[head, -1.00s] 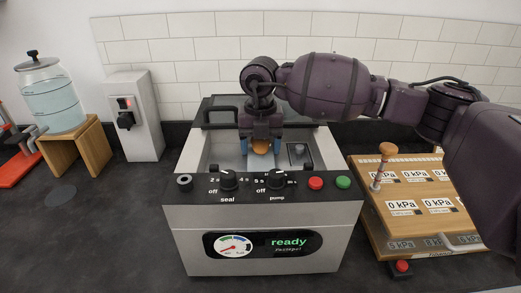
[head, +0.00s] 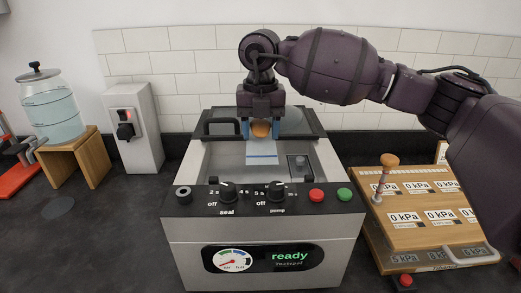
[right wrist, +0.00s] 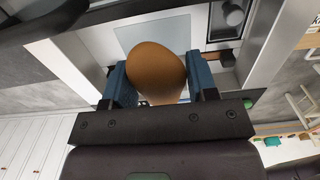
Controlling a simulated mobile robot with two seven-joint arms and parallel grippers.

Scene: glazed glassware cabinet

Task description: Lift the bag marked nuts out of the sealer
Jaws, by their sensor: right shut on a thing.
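My right gripper (head: 261,128) is above the back of the open sealer (head: 265,236), fingers pointing down. Its blue fingers are shut on a rounded orange-brown lump (head: 260,130), which I take to be the bag marked nuts; no marking on it is legible. The lump also shows between the fingers in the right wrist view (right wrist: 155,70). A pale panel with a blue line (head: 262,153) shows right below it in the head view; I cannot tell if it belongs to the bag. The sealer's display reads "ready". My left gripper is not in view.
The sealer's raised lid (head: 212,124) stands behind the gripper. A wooden gauge board (head: 430,205) with a knobbed handle is to the right. A grey switch box (head: 132,130) and a water jar (head: 53,110) on a wooden stand are to the left. The counter front left is clear.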

